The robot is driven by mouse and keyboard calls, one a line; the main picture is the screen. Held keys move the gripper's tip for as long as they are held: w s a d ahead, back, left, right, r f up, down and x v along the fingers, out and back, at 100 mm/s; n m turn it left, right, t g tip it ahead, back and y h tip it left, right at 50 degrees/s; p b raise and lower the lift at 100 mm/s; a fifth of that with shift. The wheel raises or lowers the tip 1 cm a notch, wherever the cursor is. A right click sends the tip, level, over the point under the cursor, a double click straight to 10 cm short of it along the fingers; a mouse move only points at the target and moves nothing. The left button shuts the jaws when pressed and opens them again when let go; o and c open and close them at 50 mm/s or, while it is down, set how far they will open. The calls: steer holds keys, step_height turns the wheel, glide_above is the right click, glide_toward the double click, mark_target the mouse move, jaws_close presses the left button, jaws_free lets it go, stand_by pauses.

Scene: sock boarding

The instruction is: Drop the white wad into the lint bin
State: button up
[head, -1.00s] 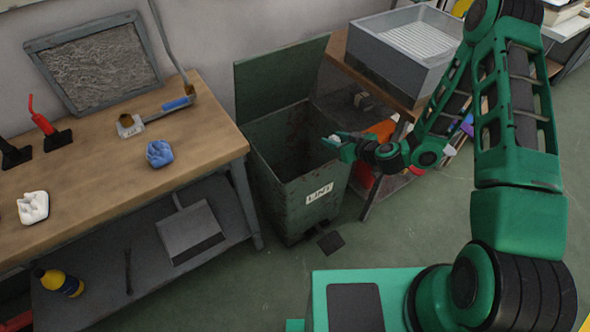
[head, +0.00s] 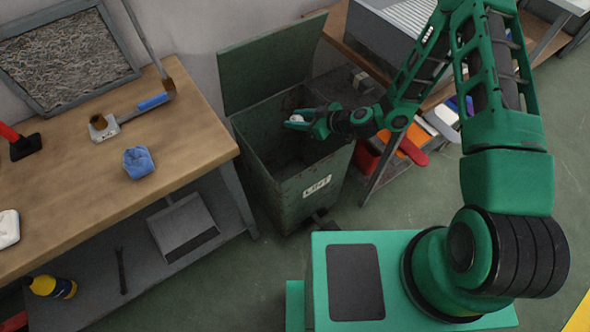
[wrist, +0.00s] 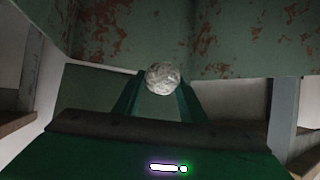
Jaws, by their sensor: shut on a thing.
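The white wad (wrist: 162,78) is a small crumpled ball held between the fingertips of my gripper (wrist: 160,88) in the wrist view. In the head view my gripper (head: 299,122) is over the opening of the lint bin, with the wad (head: 296,118) showing small and pale at its tip. The lint bin (head: 318,205) is a dark green, rust-marked metal box with a white LINT label and its lid (head: 262,62) standing open at the back. The bin's floor is in shadow.
The wooden bench (head: 75,190) on the left holds a blue wad (head: 138,162), another white wad (head: 8,228) at the left edge and a blue-handled tool (head: 135,112). A shelf with a grey tray (head: 385,30) stands right of the bin.

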steer(key=shift+f, duration=1)
steer(key=o, duration=1.1)
steer(key=shift+s+d, duration=0.1)
steer(key=v, duration=1)
steer(key=shift+s+d+r, duration=0.15)
steer(key=shift+d, duration=0.1)
